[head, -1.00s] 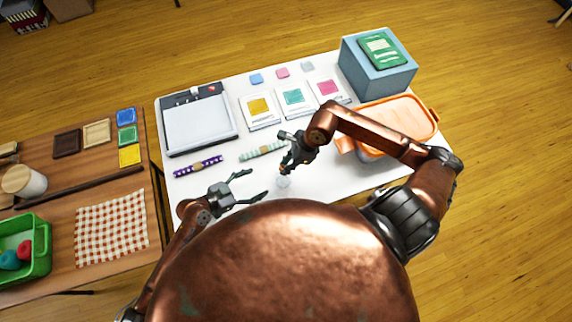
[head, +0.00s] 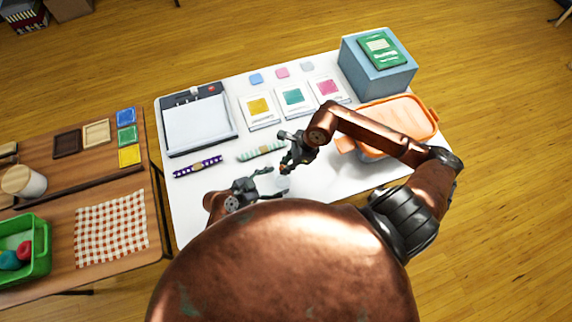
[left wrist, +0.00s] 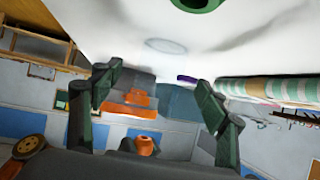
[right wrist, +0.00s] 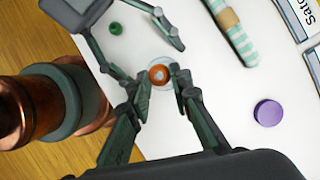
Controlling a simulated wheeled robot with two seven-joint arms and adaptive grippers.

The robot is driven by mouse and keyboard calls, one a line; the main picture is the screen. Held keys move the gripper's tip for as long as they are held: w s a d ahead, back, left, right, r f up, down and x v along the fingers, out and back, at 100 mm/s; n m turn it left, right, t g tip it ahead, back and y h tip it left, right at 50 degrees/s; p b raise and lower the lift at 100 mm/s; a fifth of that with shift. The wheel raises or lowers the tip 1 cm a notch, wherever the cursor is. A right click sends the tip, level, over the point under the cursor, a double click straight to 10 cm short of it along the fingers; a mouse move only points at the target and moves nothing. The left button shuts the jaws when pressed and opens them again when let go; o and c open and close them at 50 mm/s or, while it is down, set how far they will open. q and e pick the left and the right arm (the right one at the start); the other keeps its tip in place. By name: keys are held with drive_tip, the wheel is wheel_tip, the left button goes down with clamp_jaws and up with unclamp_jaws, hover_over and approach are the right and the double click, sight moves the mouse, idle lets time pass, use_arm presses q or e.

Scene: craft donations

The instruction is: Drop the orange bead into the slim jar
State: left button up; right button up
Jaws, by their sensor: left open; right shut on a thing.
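The orange bead (right wrist: 158,75) is between the fingertips of my right gripper (right wrist: 161,84), which is shut on it. In the right wrist view the clear round outline of the slim jar (right wrist: 165,62) shows behind the bead; I cannot tell the height between them. The jar is faint in the head view (head: 282,185), and its pale ring shows in the left wrist view (left wrist: 165,46). My left gripper (head: 275,181) is open, low over the table, with its fingers towards the jar; I cannot tell whether they touch it.
A green bead (right wrist: 116,28) and a purple bead (right wrist: 268,112) lie on the white table (head: 215,240). A striped roll (head: 262,151) and a purple dotted roll (head: 198,167) lie behind my left gripper. An orange-lidded container (head: 405,115) stands to the right.

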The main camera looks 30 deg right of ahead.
use_arm(q)
drive_tip(key=shift+x, duration=1.15)
drive_tip(key=shift+c, duration=0.6)
drive_tip(key=c, duration=1)
use_arm(e)
drive_tip(key=shift+f, duration=0.4)
drive_tip(key=shift+f, duration=0.35)
drive_tip(key=shift+f, duration=0.25)
drive_tip(key=shift+f, duration=0.25)
